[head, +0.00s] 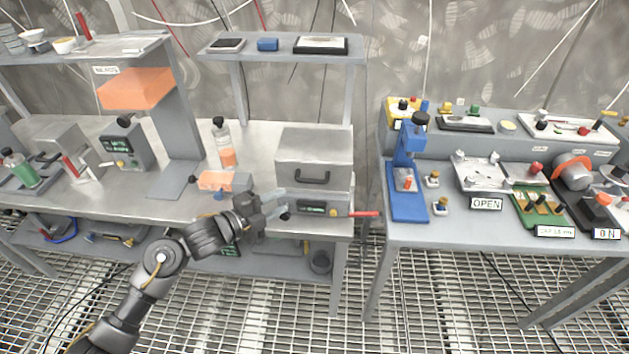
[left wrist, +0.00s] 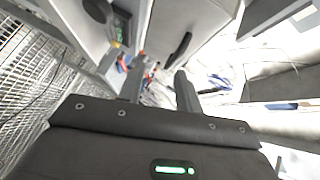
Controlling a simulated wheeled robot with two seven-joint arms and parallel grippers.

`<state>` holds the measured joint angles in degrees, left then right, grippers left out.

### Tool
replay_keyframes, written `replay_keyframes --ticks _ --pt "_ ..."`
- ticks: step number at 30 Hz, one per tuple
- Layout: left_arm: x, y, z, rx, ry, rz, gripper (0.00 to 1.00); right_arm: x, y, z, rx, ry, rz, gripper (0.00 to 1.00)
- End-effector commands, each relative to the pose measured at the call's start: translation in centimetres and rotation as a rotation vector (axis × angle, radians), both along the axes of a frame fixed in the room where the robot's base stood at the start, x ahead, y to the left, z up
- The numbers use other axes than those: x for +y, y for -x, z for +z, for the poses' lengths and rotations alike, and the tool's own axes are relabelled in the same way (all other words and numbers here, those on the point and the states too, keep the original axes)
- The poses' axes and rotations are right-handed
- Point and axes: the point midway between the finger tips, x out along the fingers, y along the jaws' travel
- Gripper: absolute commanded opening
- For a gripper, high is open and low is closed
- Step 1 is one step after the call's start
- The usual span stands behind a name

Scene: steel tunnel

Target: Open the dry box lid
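The dry box (head: 313,148) is a grey metal box with its lid down and a dark bar handle (head: 312,176) on its front. It stands at the right end of the left bench. Below the handle is a front panel with a small green display (head: 313,208). My left gripper (head: 283,203) is in front of the box's lower left, below and left of the handle. In the left wrist view, the fingers (left wrist: 158,72) are apart with nothing visible between them. The handle (left wrist: 181,48) shows just beyond the right fingertip. My right gripper is out of view.
A bottle with orange contents (head: 226,150) and a small orange-topped item (head: 222,181) stand left of the box. A red lever (head: 364,214) sticks out right of the panel. A shelf (head: 285,48) is above. A blue press (head: 408,175) stands on the right bench.

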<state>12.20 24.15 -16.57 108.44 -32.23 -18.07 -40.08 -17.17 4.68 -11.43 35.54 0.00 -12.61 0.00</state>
Motion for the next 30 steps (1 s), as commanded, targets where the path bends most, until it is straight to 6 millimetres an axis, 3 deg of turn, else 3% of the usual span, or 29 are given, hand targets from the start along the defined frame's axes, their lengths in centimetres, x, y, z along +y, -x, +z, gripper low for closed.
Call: replay_keyframes --ticks 3,6,11,24,30 --pt "-0.7 -0.1 2.2 -0.092 -0.043 -0.076 0.34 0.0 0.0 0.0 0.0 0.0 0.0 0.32" --pt "-0.9 -0.1 2.7 -0.115 -0.053 -0.093 0.34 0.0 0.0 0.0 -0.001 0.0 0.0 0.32" --pt "-1.4 -0.6 2.7 -0.113 -0.049 -0.092 0.34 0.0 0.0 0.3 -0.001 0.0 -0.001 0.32" --pt "-6.8 -5.8 1.8 -0.11 -0.045 -0.09 0.34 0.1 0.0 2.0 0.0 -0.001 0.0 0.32" --pt "-8.1 -7.3 1.3 -0.11 -0.048 -0.088 0.34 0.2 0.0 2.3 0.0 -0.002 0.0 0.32"
